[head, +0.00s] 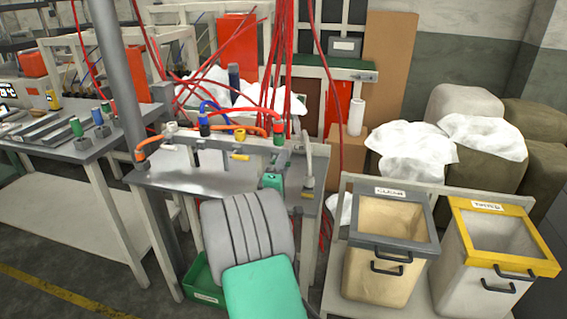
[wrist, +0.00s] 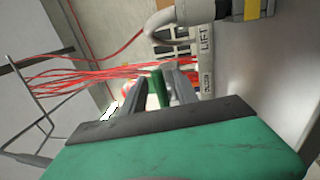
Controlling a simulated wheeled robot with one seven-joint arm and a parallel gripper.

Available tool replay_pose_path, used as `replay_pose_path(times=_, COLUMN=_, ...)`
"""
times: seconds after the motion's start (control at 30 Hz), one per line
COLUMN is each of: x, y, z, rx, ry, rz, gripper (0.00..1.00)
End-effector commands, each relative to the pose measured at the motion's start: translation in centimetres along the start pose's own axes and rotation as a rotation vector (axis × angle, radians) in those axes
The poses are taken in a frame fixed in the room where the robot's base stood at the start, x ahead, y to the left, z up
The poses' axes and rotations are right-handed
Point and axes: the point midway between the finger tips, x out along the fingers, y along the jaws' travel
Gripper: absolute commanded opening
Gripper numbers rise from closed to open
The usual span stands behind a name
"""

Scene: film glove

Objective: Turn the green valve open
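The green valve (head: 279,138) sits at the right end of the row of coloured valves on the grey bench manifold. In the wrist view a green upright piece (wrist: 159,88), which looks like this valve's handle, stands between the two grey fingers of my gripper (wrist: 162,82). One finger is on each side of it, close by. I cannot tell whether the fingers touch it. In the head view my own arm hides most of the gripper, and the valve's lower part is unclear.
Blue (head: 204,125) and yellow (head: 240,137) valves and a curved grey pipe (head: 308,160) stand close to the green valve. Red hoses (head: 290,60) hang behind. A grey-rimmed bin (head: 388,250) and a yellow-rimmed bin (head: 500,255) stand at the right.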

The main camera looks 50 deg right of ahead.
Motion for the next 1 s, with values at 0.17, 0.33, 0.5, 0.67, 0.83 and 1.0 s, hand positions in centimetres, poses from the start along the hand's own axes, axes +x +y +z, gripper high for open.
replay_pose_path(times=0.17, x=-0.04, y=-0.04, z=-0.02, rx=0.001, ry=0.0, rz=-0.001, gripper=0.34)
replay_pose_path(times=0.33, x=-0.06, y=-0.04, z=-0.03, rx=0.001, ry=0.0, rz=-0.001, gripper=0.2)
replay_pose_path(times=0.5, x=-0.07, y=-0.04, z=-0.03, rx=0.001, ry=0.0, rz=-0.001, gripper=0.06)
replay_pose_path(times=0.67, x=-0.07, y=-0.04, z=-0.03, rx=0.001, ry=0.0, rz=-0.001, gripper=0.0)
replay_pose_path(times=0.83, x=-0.08, y=-0.05, z=-0.04, rx=0.002, ry=0.0, rz=-0.001, gripper=0.0)
replay_pose_path(times=1.0, x=-0.09, y=-0.09, z=-0.04, rx=0.004, ry=0.0, rz=-0.001, gripper=0.0)
